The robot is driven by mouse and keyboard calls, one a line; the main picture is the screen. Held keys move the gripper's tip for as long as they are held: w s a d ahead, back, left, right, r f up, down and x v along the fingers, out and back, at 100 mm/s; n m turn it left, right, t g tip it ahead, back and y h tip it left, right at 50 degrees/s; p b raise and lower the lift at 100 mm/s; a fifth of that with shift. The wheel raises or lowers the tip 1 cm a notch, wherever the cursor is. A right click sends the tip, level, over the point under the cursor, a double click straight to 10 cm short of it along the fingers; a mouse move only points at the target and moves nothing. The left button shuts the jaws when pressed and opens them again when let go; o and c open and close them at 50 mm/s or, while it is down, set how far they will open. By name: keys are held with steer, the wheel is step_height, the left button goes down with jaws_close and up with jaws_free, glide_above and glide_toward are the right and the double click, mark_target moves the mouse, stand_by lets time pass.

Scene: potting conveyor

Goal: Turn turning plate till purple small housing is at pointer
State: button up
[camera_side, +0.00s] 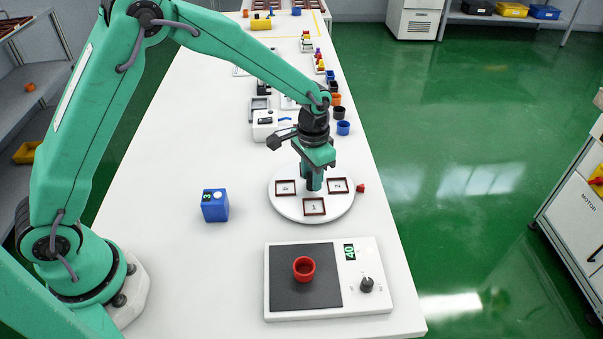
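The turning plate (288,210) is a white disc on the white table, with square brown-framed spots marked 3, 1 and 2. A small red pointer (360,188) sits at its right edge, nearest the spot marked 2 (338,186). The spot marked 1 (314,207) faces the front and the spot marked 3 (285,187) is at the left. My gripper (313,184) reaches down over the plate's middle. Its fingertips are close together there; whether they hold anything is unclear. I make out no purple housing on the plate; its back part is hidden by my gripper.
A white device (380,299) with a dark pad, dial and display stands in front, a red ring (304,269) on its pad. A blue box (214,206) with a display stands left. Coloured cups (343,128) and small devices line the table behind.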

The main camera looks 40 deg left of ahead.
steer(key=shift+f, duration=0.4)
jaws_close()
